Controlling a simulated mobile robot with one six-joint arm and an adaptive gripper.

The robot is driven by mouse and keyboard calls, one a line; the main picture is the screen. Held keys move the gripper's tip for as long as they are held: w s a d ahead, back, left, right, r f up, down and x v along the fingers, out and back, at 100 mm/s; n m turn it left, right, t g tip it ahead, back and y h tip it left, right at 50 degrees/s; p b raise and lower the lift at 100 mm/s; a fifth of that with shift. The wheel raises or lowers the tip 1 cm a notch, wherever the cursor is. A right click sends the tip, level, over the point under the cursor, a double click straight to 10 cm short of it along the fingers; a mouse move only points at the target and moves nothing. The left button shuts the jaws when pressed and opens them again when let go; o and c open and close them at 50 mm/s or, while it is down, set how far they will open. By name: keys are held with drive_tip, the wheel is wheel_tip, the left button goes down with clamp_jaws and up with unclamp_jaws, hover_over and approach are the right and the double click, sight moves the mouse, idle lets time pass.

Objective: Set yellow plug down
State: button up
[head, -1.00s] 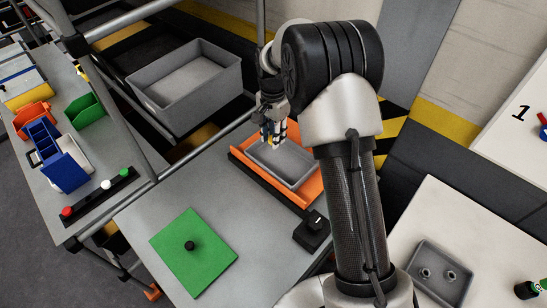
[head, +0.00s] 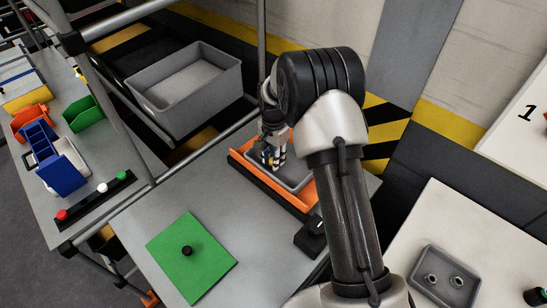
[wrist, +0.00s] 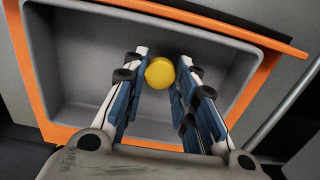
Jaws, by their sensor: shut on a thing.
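The yellow plug (wrist: 159,73) shows as a round yellow end between my fingertips in the wrist view. My gripper (wrist: 160,80) is shut on it. In the head view my gripper (head: 273,160) points down over the grey tray (head: 294,177), which sits in an orange frame (head: 255,170). In the wrist view the tray (wrist: 75,70) lies below the plug, and the orange frame (wrist: 40,125) runs around it. The tray looks otherwise empty. I cannot tell whether the plug touches the tray floor. The plug is hidden in the head view.
A green plate with a black knob (head: 192,262) lies on the table to the left. A black box (head: 310,237) stands beside the orange frame. A large grey bin (head: 185,90) stands behind, and a metal post (head: 261,50) rises close by.

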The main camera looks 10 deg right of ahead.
drive_tip(key=o, duration=0.7)
drive_tip(key=shift+f, duration=0.15)
drive_tip(key=shift+o, duration=0.2)
drive_tip(key=s+r+n+t+p, duration=0.1)
drive_tip(key=s+r+p, duration=0.15)
drive_tip(key=r, duration=0.85)
drive_tip(key=s+r+n+p, duration=0.1)
drive_tip(key=s+r, duration=0.2)
drive_tip(key=r, duration=0.8)
drive_tip(key=s+r+n+t, duration=0.1)
drive_tip(key=s+r+n, duration=0.3)
drive_tip(key=s+r, duration=0.55)
drive_tip(key=s+f+n+t, duration=0.1)
drive_tip(key=s+n, duration=0.4)
drive_tip(key=s, duration=1.4)
drive_tip(key=shift+s+a+f+t, duration=0.2)
drive_tip(key=shift+s+f+t, duration=0.15)
drive_tip(key=shift+t, duration=0.45)
